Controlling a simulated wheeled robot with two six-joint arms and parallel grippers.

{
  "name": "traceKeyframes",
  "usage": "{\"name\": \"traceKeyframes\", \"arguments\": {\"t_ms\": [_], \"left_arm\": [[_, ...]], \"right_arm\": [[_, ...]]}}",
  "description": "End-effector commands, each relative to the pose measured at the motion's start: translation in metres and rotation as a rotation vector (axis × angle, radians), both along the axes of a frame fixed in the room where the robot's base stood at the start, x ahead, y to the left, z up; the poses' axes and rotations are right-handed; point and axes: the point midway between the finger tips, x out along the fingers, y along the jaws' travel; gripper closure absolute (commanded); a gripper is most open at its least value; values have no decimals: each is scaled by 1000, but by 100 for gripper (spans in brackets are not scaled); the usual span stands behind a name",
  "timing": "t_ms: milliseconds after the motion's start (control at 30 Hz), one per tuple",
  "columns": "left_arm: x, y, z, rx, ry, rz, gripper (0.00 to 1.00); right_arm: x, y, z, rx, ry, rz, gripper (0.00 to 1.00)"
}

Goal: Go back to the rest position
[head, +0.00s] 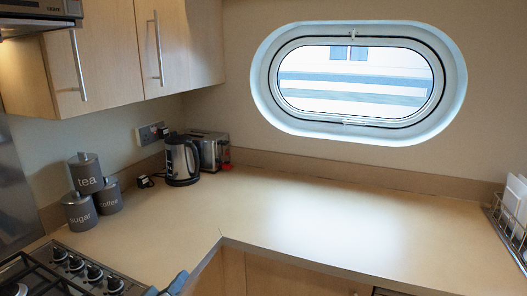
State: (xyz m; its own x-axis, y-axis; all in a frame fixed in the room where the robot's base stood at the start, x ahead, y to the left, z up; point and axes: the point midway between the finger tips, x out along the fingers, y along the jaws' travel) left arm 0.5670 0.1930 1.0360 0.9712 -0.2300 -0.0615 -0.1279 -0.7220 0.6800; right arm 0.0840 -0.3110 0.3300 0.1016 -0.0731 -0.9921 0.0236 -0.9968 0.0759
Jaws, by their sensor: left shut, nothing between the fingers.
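The tip of my left gripper (168,288) shows low at the bottom edge, left of centre, in front of the counter edge and beside the hob. It is grey, shut and empty, and most of it is cut off by the frame. My right gripper is not in view. The worktop (290,225) lies beyond the left gripper, and nothing is seen touching the gripper.
A gas hob (75,272) is at lower left. Tea, sugar and coffee canisters (86,173), a kettle (182,160) and a toaster (210,150) stand behind. A rack (512,215) is at right. An oval porthole (355,80) is above. The middle worktop is clear.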

Motion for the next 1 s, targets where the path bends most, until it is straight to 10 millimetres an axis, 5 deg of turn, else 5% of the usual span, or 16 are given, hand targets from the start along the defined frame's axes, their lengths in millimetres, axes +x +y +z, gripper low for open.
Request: {"name": "traceKeyframes", "arguments": {"t_ms": [100, 300, 700, 767, 1000], "left_arm": [[-56, 11, -77, 243, 250, -30, 100], [-151, 36, -158, 551, 593, -115, 100], [-286, 74, -208, 852, 1001, -274, 100], [-304, 80, -210, 886, 1055, -297, 100], [-281, 84, -275, 872, 1068, -297, 100]], "right_arm": [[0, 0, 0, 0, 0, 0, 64], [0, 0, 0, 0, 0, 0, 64], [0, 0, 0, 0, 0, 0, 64], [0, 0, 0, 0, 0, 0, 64], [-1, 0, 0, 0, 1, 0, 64]]}}
